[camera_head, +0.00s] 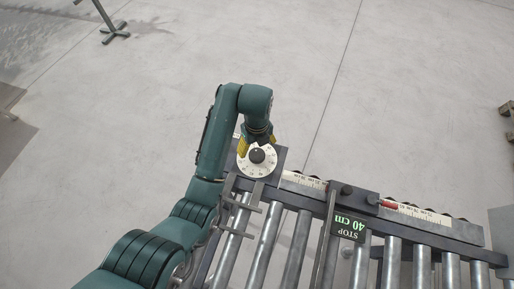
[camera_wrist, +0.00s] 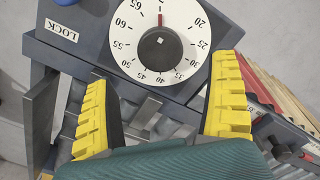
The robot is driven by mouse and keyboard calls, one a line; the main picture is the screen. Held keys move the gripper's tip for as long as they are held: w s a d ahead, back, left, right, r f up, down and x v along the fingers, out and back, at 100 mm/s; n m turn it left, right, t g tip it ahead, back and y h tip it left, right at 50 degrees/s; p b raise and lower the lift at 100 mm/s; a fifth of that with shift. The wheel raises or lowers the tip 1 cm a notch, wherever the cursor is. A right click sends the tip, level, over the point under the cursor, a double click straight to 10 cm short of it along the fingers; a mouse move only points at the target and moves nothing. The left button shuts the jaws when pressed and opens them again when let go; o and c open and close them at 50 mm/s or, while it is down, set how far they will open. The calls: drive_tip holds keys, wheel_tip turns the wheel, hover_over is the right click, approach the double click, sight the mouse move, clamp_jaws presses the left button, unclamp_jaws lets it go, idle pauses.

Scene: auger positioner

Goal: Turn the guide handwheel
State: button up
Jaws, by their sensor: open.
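The guide handwheel appears as a white round dial (camera_head: 247,168) with a dark central knob (camera_head: 257,156), on a dark housing at the conveyor's far left corner. In the wrist view the dial (camera_wrist: 185,22) carries numbers around its rim, a red pointer mark at the top and the black knob (camera_wrist: 160,47) with a small white square. My gripper (camera_wrist: 162,72) is open, its yellow ridged fingers apart at the lower left and right of the dial. Nothing is between them in its grasp. In the head view my gripper (camera_head: 257,140) is over the dial's far edge.
A LOCK label (camera_wrist: 60,30) and part of a blue piece (camera_wrist: 66,4) are left of the dial. Metal rollers (camera_head: 295,248) run along the conveyor. A display (camera_head: 349,226) reads STOP 40 cm, upside down, near a ruler scale (camera_head: 305,181).

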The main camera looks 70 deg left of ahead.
sight(257, 155)
wheel_tip(257, 155, down, 6)
drive_tip(key=b, duration=0.4)
drive_tip(key=shift+r, duration=0.2)
drive_tip(key=shift+f, duration=0.8)
drive_tip(key=shift+c, duration=0.5)
drive_tip(key=c, duration=1.1)
